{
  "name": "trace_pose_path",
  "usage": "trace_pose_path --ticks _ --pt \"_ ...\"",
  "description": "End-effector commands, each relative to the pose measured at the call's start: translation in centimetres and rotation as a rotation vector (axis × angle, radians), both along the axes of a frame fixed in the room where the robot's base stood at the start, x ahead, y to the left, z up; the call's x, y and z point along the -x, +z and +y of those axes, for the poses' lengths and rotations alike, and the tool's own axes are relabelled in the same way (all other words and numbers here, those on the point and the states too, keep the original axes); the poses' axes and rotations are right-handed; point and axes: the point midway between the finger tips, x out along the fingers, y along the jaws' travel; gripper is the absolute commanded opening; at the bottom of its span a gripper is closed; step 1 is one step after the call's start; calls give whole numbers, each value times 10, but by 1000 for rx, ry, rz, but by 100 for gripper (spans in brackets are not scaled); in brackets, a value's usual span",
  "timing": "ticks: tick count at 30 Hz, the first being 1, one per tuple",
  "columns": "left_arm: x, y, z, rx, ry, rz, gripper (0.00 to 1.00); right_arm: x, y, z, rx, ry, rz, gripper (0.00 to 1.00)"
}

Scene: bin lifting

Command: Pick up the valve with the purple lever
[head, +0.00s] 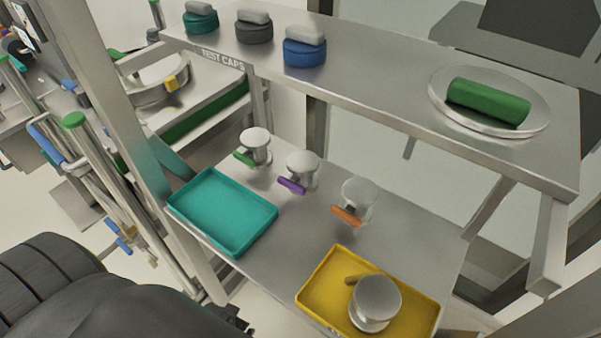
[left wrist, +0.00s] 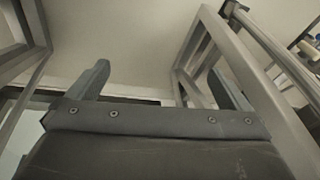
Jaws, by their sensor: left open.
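The valve with the purple lever (head: 303,164) stands on the lower steel shelf in the head view. It has a round metal top, and its purple lever (head: 291,185) points to the lower left. A valve with a green lever (head: 255,141) stands to its left and one with an orange lever (head: 358,194) to its right. My left arm fills the lower left of the head view, away from the valves. In the left wrist view my left gripper (left wrist: 158,68) is open and empty, its two fingers wide apart. No valve shows there. My right gripper is not in view.
A teal tray (head: 187,213) lies empty on the shelf's left. A yellow tray (head: 318,300) at the front holds another valve (head: 375,301). An upper shelf (head: 370,75) with several caps and a green cylinder (head: 488,102) overhangs behind. Frame posts (head: 130,150) stand at left.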

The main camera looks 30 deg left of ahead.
Motion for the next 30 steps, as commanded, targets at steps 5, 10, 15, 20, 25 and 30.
trace_pose_path --ticks 5,10,15,20,25,30 --pt "-24 70 -1 -10 -1 -45 100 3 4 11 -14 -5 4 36" --pt "-34 136 -4 -18 -2 -80 100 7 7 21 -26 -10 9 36" --pt "-33 193 -9 -25 -3 -108 100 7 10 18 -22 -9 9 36" --pt "-33 239 -13 -31 -5 -151 100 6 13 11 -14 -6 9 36" --pt "-97 291 -23 -24 -8 -413 100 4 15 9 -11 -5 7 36" --pt "-158 322 -31 -7 -11 -650 100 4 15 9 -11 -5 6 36"
